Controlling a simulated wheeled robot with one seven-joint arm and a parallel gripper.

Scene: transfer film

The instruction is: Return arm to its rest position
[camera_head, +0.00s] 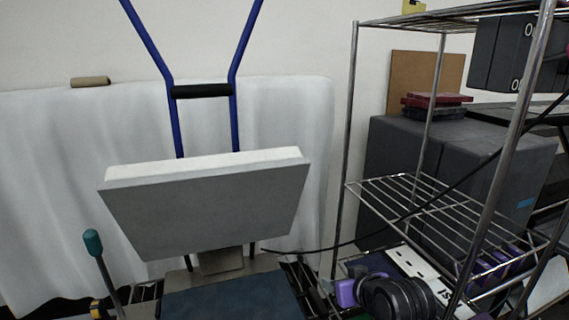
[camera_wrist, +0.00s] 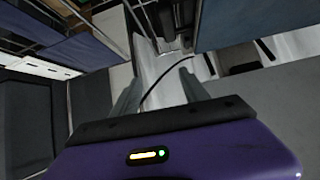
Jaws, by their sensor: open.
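My gripper (camera_wrist: 160,76) shows in the wrist view with its two grey fingers apart and nothing between them. Its purple housing with a small lit indicator fills the bottom of that view. In the head view I cannot make out the fingers. Purple and black rounded parts low at the right look like my arm, partly behind the rack's post.
A wire shelf rack (camera_head: 440,205) stands at the right, with dark boxes (camera_head: 395,180) behind it. A blue-framed hand truck (camera_head: 235,110) leans at a white-draped wall (camera_head: 300,110). A grey slab (camera_head: 205,205) stands in front. A teal-handled tool (camera_head: 93,242) is at lower left.

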